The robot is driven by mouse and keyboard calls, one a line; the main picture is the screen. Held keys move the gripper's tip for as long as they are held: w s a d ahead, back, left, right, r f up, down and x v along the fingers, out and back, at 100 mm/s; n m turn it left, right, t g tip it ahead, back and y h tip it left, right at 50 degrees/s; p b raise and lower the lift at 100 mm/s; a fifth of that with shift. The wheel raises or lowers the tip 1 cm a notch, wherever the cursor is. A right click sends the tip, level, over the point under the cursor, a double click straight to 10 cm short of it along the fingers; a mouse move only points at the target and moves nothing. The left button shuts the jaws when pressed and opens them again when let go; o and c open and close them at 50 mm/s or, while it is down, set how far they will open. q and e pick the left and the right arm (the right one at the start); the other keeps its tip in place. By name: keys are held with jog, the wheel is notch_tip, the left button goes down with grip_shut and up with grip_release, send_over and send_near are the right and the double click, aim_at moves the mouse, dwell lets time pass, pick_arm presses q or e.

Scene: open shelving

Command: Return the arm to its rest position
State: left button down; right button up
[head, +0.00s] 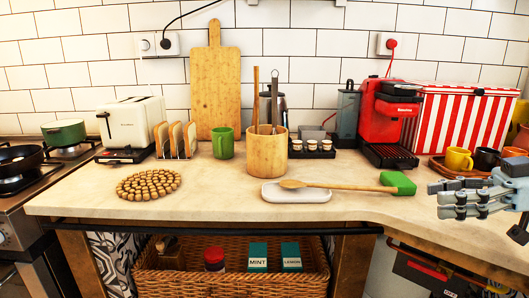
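My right gripper (440,197) comes in at the right edge, its grey fingers pointing left in front of the counter's right part. No object shows between its fingers, but from this angle I cannot tell how far apart they are. Part of its arm is cut off by the picture's edge. My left gripper and arm are not in view.
A wooden spoon (340,186) spans a white rest (296,193) and a green block (398,182), left of my gripper. Cups (458,159) on a tray and a striped box (462,120) stand behind it.

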jog(key=s+a+f+m+g+h, duration=0.1)
jog(key=s+a+f+m+h, duration=0.25)
jog(key=s+f, duration=0.5)
jog(key=s+a+f+m+g+h, duration=0.2)
jog(key=s+a+f+h, duration=0.25)
jog(key=s+f, duration=0.35)
jog(key=s+d+r+m+t+h, duration=0.1)
jog(key=s+d+m+h, duration=0.1)
jog(key=s+m+h, duration=0.25)
jog(key=s+d+m+t+h, duration=0.1)
jog(key=s+d+m+h, duration=0.25)
jog(key=s, duration=0.25)
notch_tip(320, 180, down, 24)
jog(key=s+d+g, duration=0.1)
jog(key=s+d, duration=0.1)
jog(key=s+d+f+m+g, duration=0.1)
jog(key=s+f, duration=1.6)
jog(key=s, duration=0.1)
jog(key=shift+s+f+y, duration=0.2)
jog(key=shift+s+y, duration=0.1)
jog(key=shift+s, duration=0.1)
